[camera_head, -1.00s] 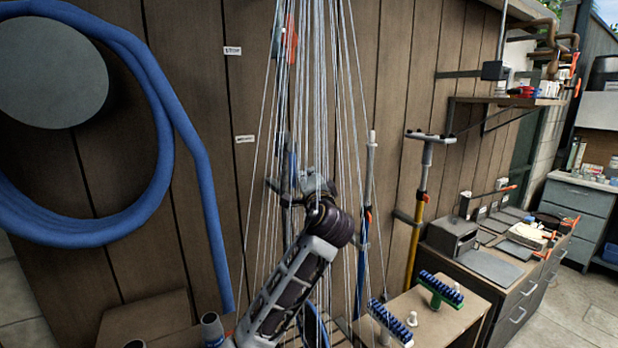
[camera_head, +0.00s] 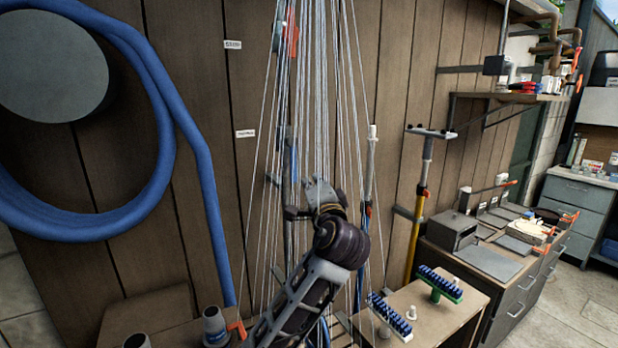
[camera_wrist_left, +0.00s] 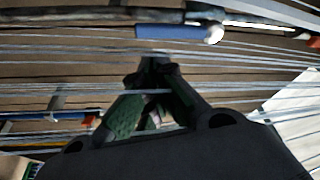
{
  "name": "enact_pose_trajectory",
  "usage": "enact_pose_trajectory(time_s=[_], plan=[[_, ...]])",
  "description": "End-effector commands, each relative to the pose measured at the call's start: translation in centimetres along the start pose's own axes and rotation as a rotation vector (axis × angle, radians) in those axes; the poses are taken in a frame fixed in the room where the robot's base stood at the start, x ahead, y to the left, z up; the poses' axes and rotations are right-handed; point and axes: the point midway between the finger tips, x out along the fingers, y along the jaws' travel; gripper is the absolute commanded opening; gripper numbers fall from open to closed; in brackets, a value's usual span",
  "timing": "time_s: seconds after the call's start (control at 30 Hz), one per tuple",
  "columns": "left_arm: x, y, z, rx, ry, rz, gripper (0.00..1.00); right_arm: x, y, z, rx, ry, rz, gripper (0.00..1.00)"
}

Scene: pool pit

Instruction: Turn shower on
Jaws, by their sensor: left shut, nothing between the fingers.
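Many thin pale streams (camera_head: 330,90) fan down from above the top edge of the head view, like running shower water. The shower head they come from is out of view. My left gripper (camera_head: 316,192) is among the streams, in front of the wooden wall, shut and empty. In the left wrist view its fingers (camera_wrist_left: 158,68) meet at the tips, and the streams cross the picture. A grey upright pole (camera_head: 287,190) stands behind the streams, partly hidden. A red part (camera_head: 291,35) shows higher up; I cannot tell whether it is the shower's control. My right gripper is not in view.
A blue hose (camera_head: 165,130) hangs coiled on the left. A pole with a yellow lower part (camera_head: 413,240) leans on the wall. A drawer cabinet (camera_head: 510,290) stands at right.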

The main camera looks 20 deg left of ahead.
Motion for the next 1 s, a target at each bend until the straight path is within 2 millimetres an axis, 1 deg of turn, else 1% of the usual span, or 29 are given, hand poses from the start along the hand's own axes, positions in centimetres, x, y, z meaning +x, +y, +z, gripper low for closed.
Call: enact_pose_trajectory(time_s=[0.03, 0.2, 0.4, 0.6, 1.0], plan=[[-0.8, 0.0, -0.1, -0.002, 0.002, 0.001, 0.00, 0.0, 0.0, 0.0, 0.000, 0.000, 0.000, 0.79], [-3.0, 0.0, -0.1, -0.001, 0.002, 0.001, 0.00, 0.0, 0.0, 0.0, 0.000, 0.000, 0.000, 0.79], [-4.6, 0.1, -0.1, 0.001, 0.002, 0.000, 0.00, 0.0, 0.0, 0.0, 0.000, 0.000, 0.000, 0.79], [-5.0, 0.0, -0.1, 0.001, 0.002, 0.000, 0.00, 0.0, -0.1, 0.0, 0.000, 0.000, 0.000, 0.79], [-5.0, 0.1, -0.2, 0.002, 0.002, 0.001, 0.00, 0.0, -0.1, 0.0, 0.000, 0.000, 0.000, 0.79]])
